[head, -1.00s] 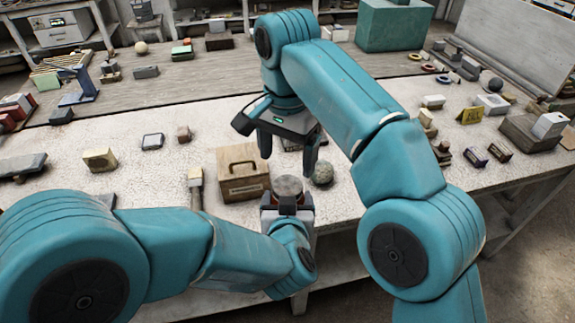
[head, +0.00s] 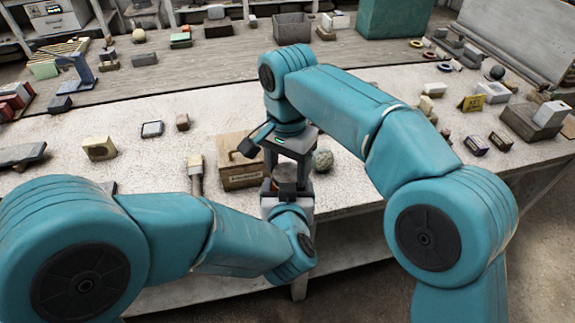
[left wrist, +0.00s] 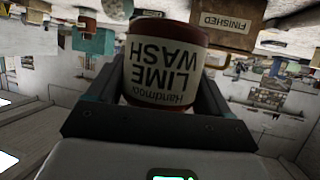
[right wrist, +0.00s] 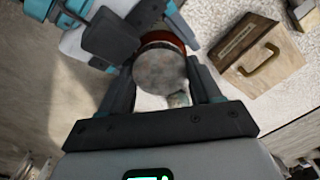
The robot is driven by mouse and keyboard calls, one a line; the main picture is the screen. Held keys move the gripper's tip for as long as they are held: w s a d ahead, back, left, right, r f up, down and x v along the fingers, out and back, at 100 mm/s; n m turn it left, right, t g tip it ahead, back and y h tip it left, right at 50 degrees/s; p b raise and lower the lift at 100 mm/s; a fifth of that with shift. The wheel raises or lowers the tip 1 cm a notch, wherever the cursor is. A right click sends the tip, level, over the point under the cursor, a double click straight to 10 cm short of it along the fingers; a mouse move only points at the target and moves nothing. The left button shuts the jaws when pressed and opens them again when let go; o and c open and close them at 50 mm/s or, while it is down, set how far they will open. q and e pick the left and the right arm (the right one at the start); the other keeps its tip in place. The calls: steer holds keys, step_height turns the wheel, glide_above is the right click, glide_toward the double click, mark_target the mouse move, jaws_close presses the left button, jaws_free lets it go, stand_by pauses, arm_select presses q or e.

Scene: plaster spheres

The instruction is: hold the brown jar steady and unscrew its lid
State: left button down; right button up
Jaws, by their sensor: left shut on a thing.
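The brown jar (left wrist: 165,62), labelled "LIME WASH", is in my left gripper (left wrist: 160,88), whose fingers close on it from both sides. It appears upside down in the left wrist view. In the head view my left gripper (head: 287,203) holds it near the table's front edge. Its round grey lid (right wrist: 160,76) shows from above in the right wrist view and partly in the head view (head: 286,187). My right gripper (right wrist: 161,80) points down over the jar, fingers apart on either side of the lid. Whether they touch it is unclear. The right gripper (head: 288,170) hides part of the jar.
A wooden box (head: 238,182) with a handle and a label stands just behind and left of the jar. A speckled plaster sphere (head: 322,160) sits close right of it. A brush (head: 195,174) lies further left. Several small blocks lie across the table (head: 120,195).

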steer(key=n, duration=0.6)
steer(key=shift+n, duration=0.4)
steer(key=n, duration=0.7)
steer(key=shift+d, duration=0.1)
steer(key=o, duration=1.2)
steer(key=shift+c, duration=0.2)
steer(key=shift+r, duration=0.1)
